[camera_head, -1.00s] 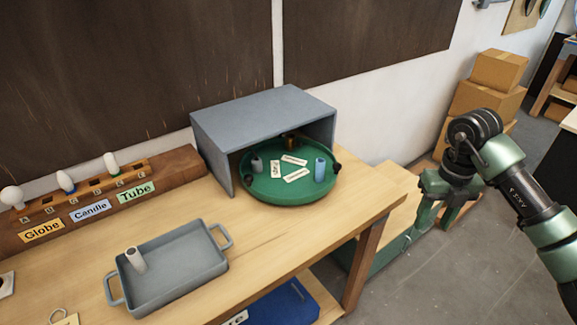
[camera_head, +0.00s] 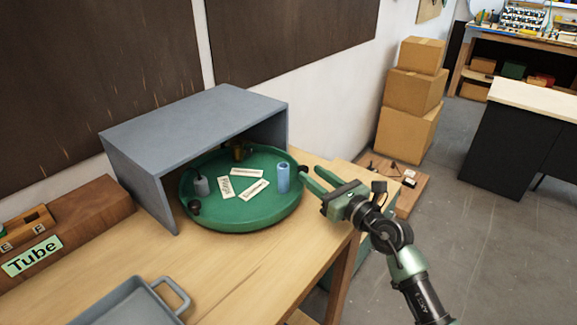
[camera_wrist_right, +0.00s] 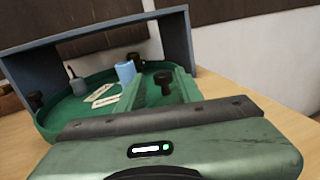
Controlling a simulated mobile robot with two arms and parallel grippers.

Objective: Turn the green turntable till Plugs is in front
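The green turntable (camera_head: 262,214) sits on the wooden bench, partly under a grey open-fronted cover. It carries three pale labels; the one on the left (camera_head: 226,187) seems to read Plugs, and the others are too small to read. A blue cylinder (camera_head: 283,178), a grey fitting (camera_head: 201,186) and a brass-coloured part (camera_head: 238,151) stand on it. Dark knobs stand at its rim, one at the right (camera_head: 304,169) and one at the front left (camera_head: 195,208). My right gripper (camera_head: 309,176) is open, its fingers either side of the right knob (camera_wrist_right: 163,80). My left gripper is out of view.
Cardboard boxes (camera_head: 408,130) are stacked on the right.

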